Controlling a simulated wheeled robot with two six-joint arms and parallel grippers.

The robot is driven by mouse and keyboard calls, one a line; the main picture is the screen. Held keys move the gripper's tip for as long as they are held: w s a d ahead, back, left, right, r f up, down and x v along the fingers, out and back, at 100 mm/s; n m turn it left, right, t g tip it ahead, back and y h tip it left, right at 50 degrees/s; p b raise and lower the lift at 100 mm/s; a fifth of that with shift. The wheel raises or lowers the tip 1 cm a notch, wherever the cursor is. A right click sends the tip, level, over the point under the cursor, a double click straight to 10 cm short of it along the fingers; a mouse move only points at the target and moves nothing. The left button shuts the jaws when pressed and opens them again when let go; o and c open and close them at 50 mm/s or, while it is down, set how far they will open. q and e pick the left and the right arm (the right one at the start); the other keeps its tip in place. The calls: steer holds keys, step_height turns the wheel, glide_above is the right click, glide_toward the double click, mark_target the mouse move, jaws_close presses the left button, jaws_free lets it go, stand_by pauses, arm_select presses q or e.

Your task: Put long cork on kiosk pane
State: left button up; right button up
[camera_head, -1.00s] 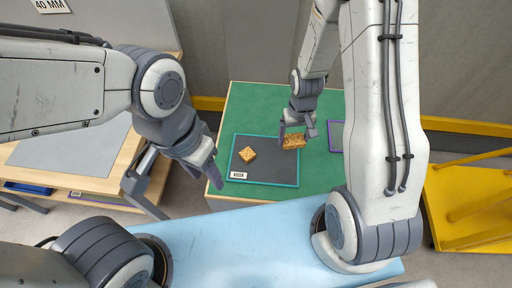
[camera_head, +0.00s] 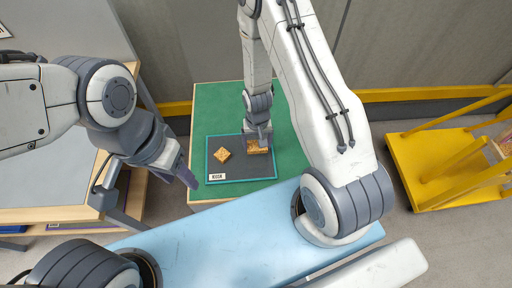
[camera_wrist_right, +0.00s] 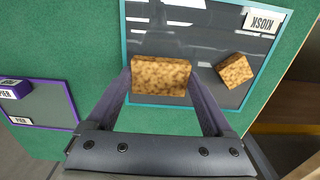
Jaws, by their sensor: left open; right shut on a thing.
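The kiosk pane (camera_head: 235,172) is a dark pane with a teal border on the green table; its KIOSK label also shows in the right wrist view (camera_wrist_right: 262,21). My right gripper (camera_head: 258,140) is shut on the long cork (camera_wrist_right: 160,76), a speckled brown block, with one finger at each end. The long cork (camera_head: 257,147) is over the right part of the pane; I cannot tell whether it touches it. A shorter cork (camera_head: 219,154) lies tilted on the pane's left part. My left gripper (camera_head: 187,175) is open and empty, left of the pane.
A purple-bordered pane (camera_wrist_right: 45,100) with a PIER label lies on the green table (camera_head: 213,108), apart from the kiosk pane. A wooden bench (camera_head: 40,205) stands at left, a yellow frame (camera_head: 425,180) at right. Bare pane shows between the corks.

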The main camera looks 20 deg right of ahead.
mark_target(256, 145)
step_height(256, 145, down, 3)
steer(key=shift+a+f+p, duration=0.15)
steer(key=shift+f+p, duration=0.05)
steer(key=shift+p, duration=0.35)
steer(key=shift+w+f, duration=0.1)
steer(key=shift+f, duration=0.35)
